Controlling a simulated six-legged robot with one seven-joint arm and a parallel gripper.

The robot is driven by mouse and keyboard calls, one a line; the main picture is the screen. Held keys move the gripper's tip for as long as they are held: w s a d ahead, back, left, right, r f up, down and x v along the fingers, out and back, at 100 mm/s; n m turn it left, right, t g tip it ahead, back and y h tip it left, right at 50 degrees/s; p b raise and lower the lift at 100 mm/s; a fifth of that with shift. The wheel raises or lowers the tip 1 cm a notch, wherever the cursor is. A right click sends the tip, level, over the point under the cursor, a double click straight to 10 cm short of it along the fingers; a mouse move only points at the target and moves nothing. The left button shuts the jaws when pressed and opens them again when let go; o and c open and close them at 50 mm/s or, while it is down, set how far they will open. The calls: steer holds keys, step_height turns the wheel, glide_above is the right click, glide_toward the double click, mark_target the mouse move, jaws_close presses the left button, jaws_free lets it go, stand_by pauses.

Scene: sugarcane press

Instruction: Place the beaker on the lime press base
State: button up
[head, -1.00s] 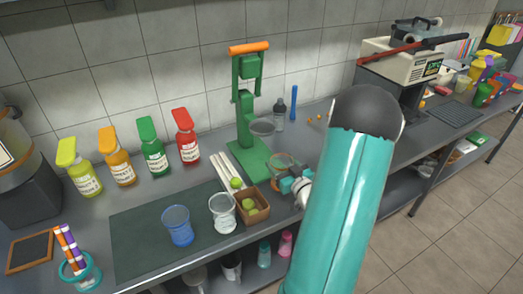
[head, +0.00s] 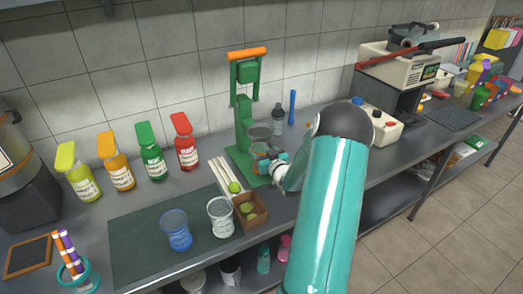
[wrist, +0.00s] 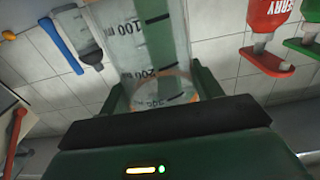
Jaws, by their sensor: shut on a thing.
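The clear beaker (wrist: 150,50), with dark volume marks, fills the upper middle of the wrist view. In the head view the beaker (head: 260,149) is small and partly hidden by my gripper. My gripper (head: 273,164) is shut on it from the right side. The green lime press (head: 243,125) with an orange handle stands by the wall. The beaker is over the right part of its flat green base (head: 240,158), below the press's grey cup (head: 260,131). I cannot tell whether the beaker touches the base.
Two glasses (head: 176,230) (head: 221,217) stand on the dark mat. A grey bottle (head: 278,121) and a blue stick (head: 292,108) stand right of the press.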

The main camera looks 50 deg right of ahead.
steer(key=shift+f, duration=0.15)
steer(key=o, duration=1.2)
